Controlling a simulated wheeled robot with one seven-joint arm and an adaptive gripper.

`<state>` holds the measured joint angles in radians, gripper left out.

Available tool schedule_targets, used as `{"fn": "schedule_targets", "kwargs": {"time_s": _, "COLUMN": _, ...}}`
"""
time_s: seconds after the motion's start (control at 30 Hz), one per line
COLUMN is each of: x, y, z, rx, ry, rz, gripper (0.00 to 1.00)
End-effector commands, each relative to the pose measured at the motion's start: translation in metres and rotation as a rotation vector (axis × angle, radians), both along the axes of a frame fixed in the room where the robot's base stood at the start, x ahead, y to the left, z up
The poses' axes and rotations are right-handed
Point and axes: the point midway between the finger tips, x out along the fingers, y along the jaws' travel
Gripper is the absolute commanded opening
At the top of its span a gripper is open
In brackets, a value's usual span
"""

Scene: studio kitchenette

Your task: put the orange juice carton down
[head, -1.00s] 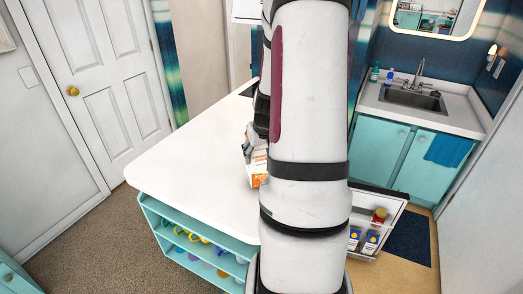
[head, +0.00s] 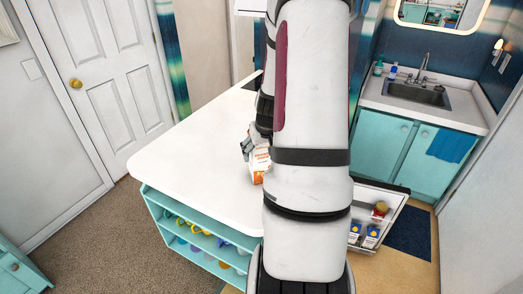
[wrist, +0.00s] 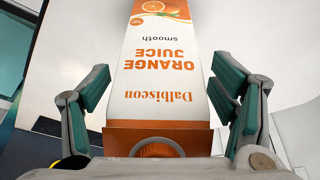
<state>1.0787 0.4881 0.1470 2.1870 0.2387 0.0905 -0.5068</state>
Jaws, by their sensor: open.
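The orange juice carton (wrist: 160,75) is white and orange, with its cap end nearest the camera in the wrist view. My gripper (wrist: 160,95) is open, with one finger on each side of the carton. A gap shows between the carton and the fingers, more clearly on the left. In the head view the carton (head: 259,164) appears upright at the white countertop (head: 200,150), partly hidden behind my arm. My gripper (head: 250,143) is beside its upper part there, mostly hidden too.
Turquoise shelves (head: 200,240) under the counter hold several colourful items. An open fridge door (head: 385,205) with cartons and a jar is to the right of my arm. A sink (head: 417,94) stands at the back right. The counter left of the carton is clear.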

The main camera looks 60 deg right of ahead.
Motion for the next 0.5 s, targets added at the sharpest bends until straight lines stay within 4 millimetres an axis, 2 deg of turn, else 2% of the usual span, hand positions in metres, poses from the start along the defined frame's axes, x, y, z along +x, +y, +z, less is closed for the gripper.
{"fn": "schedule_targets", "kwargs": {"time_s": 0.17, "x": -0.001, "y": 0.001, "z": 0.007, "rx": -0.001, "ry": -0.001, "rz": 0.000, "gripper": 0.79}}
{"fn": "schedule_targets", "kwargs": {"time_s": 0.5, "x": -0.018, "y": 0.015, "z": 0.063, "rx": -0.005, "ry": -0.002, "rz": -0.001, "gripper": 0.79}}
